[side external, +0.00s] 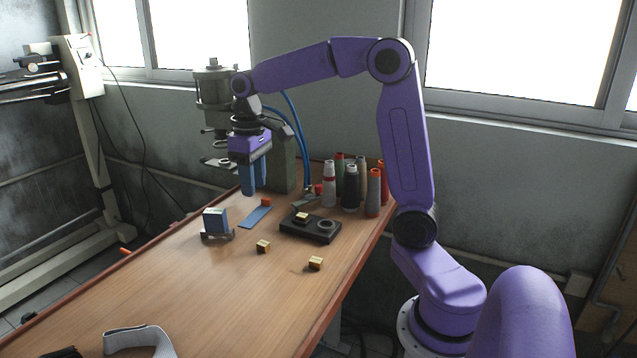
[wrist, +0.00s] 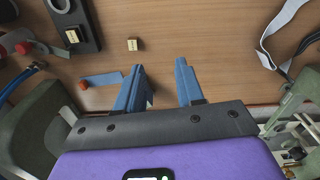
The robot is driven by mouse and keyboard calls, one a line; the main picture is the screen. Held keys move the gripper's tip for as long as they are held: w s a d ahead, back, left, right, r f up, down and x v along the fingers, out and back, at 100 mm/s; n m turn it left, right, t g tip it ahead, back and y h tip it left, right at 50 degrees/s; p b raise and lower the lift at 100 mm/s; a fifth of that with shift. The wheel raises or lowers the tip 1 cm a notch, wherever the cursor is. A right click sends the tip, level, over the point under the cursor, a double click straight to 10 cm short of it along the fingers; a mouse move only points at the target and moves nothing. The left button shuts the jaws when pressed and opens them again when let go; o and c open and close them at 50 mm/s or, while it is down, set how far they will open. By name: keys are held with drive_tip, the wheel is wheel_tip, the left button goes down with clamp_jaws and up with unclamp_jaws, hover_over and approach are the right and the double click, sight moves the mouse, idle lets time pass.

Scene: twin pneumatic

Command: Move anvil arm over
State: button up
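A grey-green press-like machine (side external: 215,88) stands at the back of the table. A dark flat arm or plate (side external: 213,163) juts left from its lower part; I cannot tell for certain that it is the anvil arm. Green machine parts also show at the lower left of the wrist view (wrist: 40,115) and at its lower right (wrist: 298,122). My gripper (side external: 254,192) hangs in front of the machine, blue fingers pointing down. In the wrist view my gripper (wrist: 162,78) has its fingers well apart with nothing between them. My wrist hides part of the machine.
A black block (side external: 322,232) with a round socket sits right of my gripper, near brass cubes (side external: 263,246). A white strap (side external: 140,338) lies at the front; the table's middle is clear.

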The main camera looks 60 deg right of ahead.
drive_tip(key=w+d+r+m, duration=0.1)
drive_tip(key=w+d+m, duration=0.25)
drive_tip(key=d, duration=0.45)
drive_tip(key=r+m, duration=0.1)
drive_tip(key=m, duration=0.5)
hover_over(319, 185)
wheel_tip(319, 185, down, 17)
drive_tip(key=shift+a+r, duration=0.15)
clamp_jaws()
